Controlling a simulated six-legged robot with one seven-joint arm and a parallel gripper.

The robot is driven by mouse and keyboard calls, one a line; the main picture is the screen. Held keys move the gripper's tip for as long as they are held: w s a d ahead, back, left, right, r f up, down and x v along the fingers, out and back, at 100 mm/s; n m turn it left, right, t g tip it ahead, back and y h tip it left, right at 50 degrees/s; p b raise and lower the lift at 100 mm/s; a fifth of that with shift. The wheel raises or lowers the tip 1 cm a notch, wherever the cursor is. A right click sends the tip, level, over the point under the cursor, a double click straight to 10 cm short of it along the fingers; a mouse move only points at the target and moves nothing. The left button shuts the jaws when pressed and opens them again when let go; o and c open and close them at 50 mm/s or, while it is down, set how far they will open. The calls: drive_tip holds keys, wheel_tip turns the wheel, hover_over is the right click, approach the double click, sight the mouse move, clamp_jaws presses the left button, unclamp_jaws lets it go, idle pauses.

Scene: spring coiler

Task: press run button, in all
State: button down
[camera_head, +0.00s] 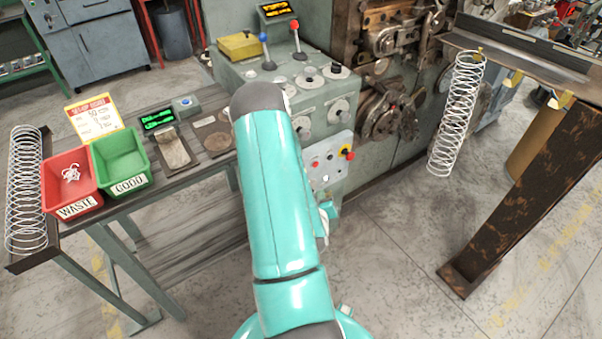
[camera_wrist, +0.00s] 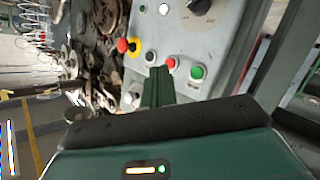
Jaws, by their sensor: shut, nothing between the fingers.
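The machine's grey control panel (camera_wrist: 185,45) carries a green button (camera_wrist: 197,72), a red button (camera_wrist: 171,62) and a small dark button (camera_wrist: 149,56) in a row. No button label is readable. My gripper (camera_wrist: 158,72) is shut and empty, its fingers pointing at the panel. In the wrist view its tip lies below the red button and left of the green one. I cannot tell whether it touches the panel. In the head view the panel (camera_head: 337,170) shows beside my arm, which hides part of it. The green button is not visible there.
A red emergency stop (camera_wrist: 123,45) on yellow sits left of the buttons in the wrist view. The head view shows a lever console (camera_head: 300,95), a hanging spring (camera_head: 457,115), a rusty stand (camera_head: 530,190), and a bench with a red waste bin (camera_head: 72,182) and green good bin (camera_head: 120,160).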

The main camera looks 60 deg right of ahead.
drive_tip(key=w+d, duration=0.3)
drive_tip(key=w, duration=0.4)
drive_tip(key=shift+w+d, duration=0.15)
drive_tip(key=shift+d, duration=0.2)
idle(1.7)
drive_tip(key=shift+w+d, duration=0.2)
drive_tip(key=shift+w, duration=0.15)
